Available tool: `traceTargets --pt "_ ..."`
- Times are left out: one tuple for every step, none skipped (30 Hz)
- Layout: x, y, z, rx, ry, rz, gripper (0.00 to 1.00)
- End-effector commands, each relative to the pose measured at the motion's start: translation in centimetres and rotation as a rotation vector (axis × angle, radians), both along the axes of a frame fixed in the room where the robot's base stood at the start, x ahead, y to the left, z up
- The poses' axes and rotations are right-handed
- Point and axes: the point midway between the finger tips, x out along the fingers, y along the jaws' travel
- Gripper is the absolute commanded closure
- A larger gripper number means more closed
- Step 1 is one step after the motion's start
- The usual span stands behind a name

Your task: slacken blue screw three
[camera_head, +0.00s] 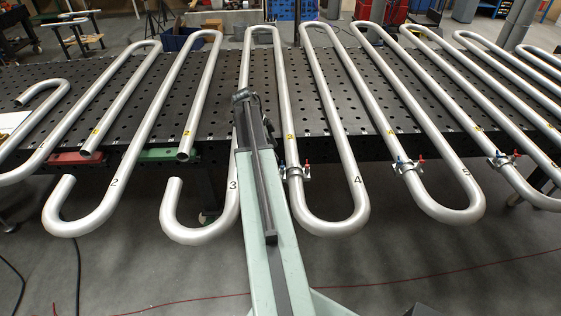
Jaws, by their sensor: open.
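A small clamp fitting (297,172) sits on the pipe leg beside a yellow number 3, just right of my mint-green column. A blue screw (283,168) stands on its left and a red screw (307,167) on its right. The blue screw is tiny here, and how tight it is cannot be told. Similar fittings with blue and red screws sit on the pipes further right, one near the black 4 and 5 (407,165) and one at the far right (502,159). My dark arm parts lie along the column, left of the near fitting. No gripper fingers can be made out.
Silver serpentine pipes (329,223) lie across a dark perforated table (225,108), their bends overhanging its front edge. Red (77,158) and green (157,155) blocks sit at that edge. Grey floor in front is open, crossed by a thin red cable (440,272).

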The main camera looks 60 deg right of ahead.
Motion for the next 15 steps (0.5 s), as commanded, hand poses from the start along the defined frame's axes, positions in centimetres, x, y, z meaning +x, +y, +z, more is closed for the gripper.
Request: traceTargets --pt "-0.2 -0.1 -1.0 0.000 0.000 0.000 0.33" --pt "-0.3 -0.2 -1.5 0.000 0.000 0.000 0.33" --pt "-0.5 -0.3 -2.1 0.000 0.000 0.001 0.33" --pt "-0.6 -0.4 -2.6 0.000 0.000 0.001 0.33" --pt "-0.7 -0.5 -3.2 0.000 0.000 0.001 0.33" --pt "-1.0 -0.6 -3.9 0.001 -0.001 0.001 0.33" --pt "-1.1 -0.8 -4.4 0.001 -0.001 0.001 0.33" --pt "-1.3 -0.9 -5.0 0.001 -0.001 0.001 0.33" --pt "-1.5 -1.1 -5.6 0.001 -0.001 0.001 0.33" --pt "-1.7 -1.2 -6.0 0.001 -0.001 0.001 0.33" --pt "-1.8 -1.3 -6.3 0.002 0.000 0.001 0.33" --pt "-2.0 -1.4 -6.7 0.001 0.000 0.002 0.33" --pt "-2.1 -1.4 -6.8 0.001 0.000 0.002 0.33" --pt "-2.1 -1.5 -6.9 0.002 0.000 0.003 0.33" --pt "-2.2 -1.5 -6.9 0.002 0.000 0.003 0.33"
